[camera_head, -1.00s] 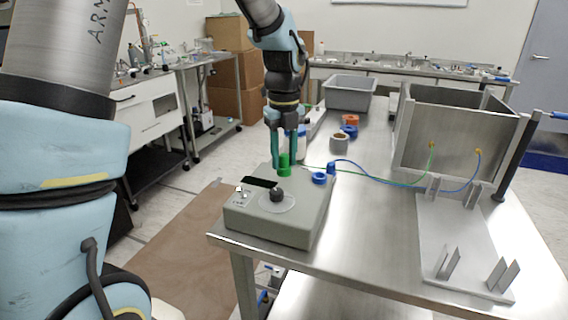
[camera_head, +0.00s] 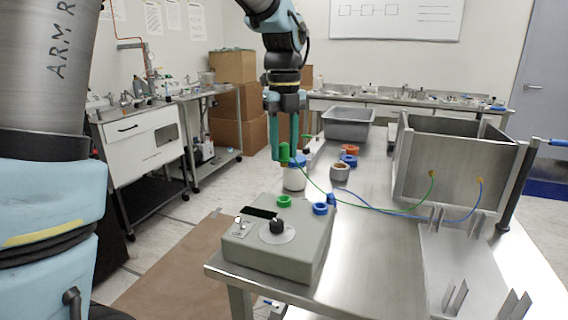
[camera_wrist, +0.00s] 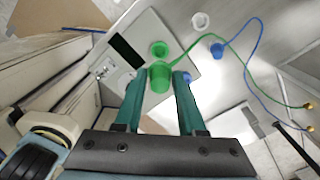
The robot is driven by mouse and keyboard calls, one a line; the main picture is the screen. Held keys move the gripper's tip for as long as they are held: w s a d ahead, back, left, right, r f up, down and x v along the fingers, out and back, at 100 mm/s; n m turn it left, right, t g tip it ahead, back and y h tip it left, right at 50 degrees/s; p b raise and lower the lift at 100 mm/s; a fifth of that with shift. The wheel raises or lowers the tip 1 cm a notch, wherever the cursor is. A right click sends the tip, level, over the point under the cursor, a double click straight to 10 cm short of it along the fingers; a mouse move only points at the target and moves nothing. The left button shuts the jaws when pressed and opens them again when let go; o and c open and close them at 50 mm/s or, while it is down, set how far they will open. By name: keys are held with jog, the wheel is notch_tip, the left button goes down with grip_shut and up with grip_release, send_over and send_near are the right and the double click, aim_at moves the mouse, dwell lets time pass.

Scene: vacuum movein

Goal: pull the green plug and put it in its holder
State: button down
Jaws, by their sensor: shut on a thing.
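My gripper (camera_head: 284,158) is shut on the green plug (camera_head: 284,149) and holds it in the air above the grey control box (camera_head: 290,268). The plug also shows between my fingertips in the wrist view (camera_wrist: 160,77). The green ring socket (camera_head: 284,201) on top of the box is empty, below the plug and apart from it. A green cable (camera_head: 350,204) runs from the plug to a fitting on the steel tank's front. I cannot tell for sure which thing is the plug's holder.
A blue ring socket (camera_head: 320,209) and a blue plug (camera_head: 331,199) are at the box's right. The steel tank (camera_head: 450,157) and a bracketed plate (camera_head: 455,265) are on the right.

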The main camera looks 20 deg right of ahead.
jog(key=shift+r+p, duration=0.2)
jog(key=shift+p, duration=0.1)
jog(key=shift+d, duration=0.1)
dwell(0.5)
jog(key=shift+w+d+p, duration=0.35)
jog(key=shift+d+p, duration=0.05)
jog(key=shift+p, duration=0.1)
jog(key=w+d+p, duration=0.5)
jog(key=d+p, duration=0.1)
jog(key=d, duration=0.1)
jog(key=shift+w+d+p, duration=0.25)
jog(key=shift+p, duration=0.05)
dwell(0.5)
jog(key=shift+f, duration=0.2)
jog(key=shift+f+b, duration=2.65)
jog(key=shift+f, duration=3.8)
jog(key=shift+f+p, duration=0.25)
jog(key=shift+p, duration=0.25)
